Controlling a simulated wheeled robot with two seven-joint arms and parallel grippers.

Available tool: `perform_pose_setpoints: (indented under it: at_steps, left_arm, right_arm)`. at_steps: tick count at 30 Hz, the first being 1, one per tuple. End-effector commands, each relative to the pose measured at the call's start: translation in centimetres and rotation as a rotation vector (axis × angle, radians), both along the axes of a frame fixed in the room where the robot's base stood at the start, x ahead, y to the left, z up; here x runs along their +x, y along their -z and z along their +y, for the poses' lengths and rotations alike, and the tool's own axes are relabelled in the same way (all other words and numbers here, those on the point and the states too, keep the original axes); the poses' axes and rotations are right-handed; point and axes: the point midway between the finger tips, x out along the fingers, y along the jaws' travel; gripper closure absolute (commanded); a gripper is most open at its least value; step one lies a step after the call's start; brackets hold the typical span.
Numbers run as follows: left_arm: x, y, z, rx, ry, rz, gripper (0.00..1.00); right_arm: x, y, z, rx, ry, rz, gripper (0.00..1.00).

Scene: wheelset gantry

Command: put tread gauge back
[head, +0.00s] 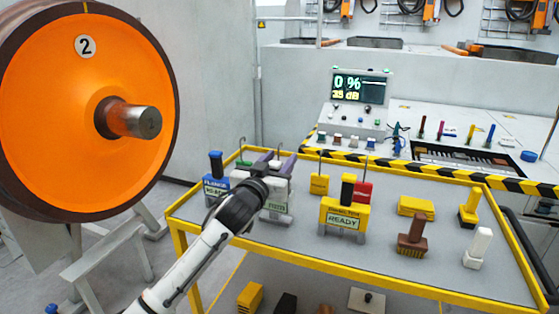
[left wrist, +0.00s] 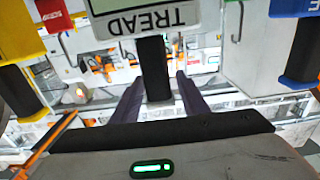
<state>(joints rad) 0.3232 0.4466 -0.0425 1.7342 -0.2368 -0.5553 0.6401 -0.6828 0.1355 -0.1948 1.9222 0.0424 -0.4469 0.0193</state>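The tread gauge (head: 276,205) is a pale grey block with a green display, at the left part of the yellow-framed cart. In the left wrist view its TREAD label (left wrist: 152,20) appears upside down, with its black handle (left wrist: 154,70) below. My left gripper (head: 264,163) is at the handle from the near side. Its two purple-grey fingers (left wrist: 160,85) stand on either side of the handle, with narrow gaps showing, so it looks open around it. My arm hides part of the gauge in the head view. My right gripper is not in view.
A blue gauge (head: 215,187) stands just left and a yellow READY gauge (head: 344,214) to the right, with a red block (head: 363,191) behind it. Several brushes and blocks occupy the cart's right side. The large orange wheel (head: 75,110) is at left. A console (head: 355,115) stands behind.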

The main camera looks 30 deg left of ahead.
Motion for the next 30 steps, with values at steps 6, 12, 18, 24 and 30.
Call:
perform_pose_setpoints:
  at_steps: [6,12,18,24,30]
  left_arm:
    - [0.0,0.0,0.0,0.0,0.0,0.0,0.6]
    - [-1.0,0.1,-0.3,0.0,0.001,0.001,0.6]
    - [-4.6,0.2,-1.2,-0.001,0.003,0.0,0.6]
    - [-8.6,0.2,-2.1,0.0,0.001,0.0,0.6]
    - [-11.1,0.2,-2.7,-0.001,0.001,0.0,0.6]
  right_arm:
    - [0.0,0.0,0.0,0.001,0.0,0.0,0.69]
    - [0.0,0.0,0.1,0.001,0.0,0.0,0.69]
    - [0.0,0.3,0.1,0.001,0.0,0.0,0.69]
    - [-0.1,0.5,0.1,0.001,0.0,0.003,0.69]
    - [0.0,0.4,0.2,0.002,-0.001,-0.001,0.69]
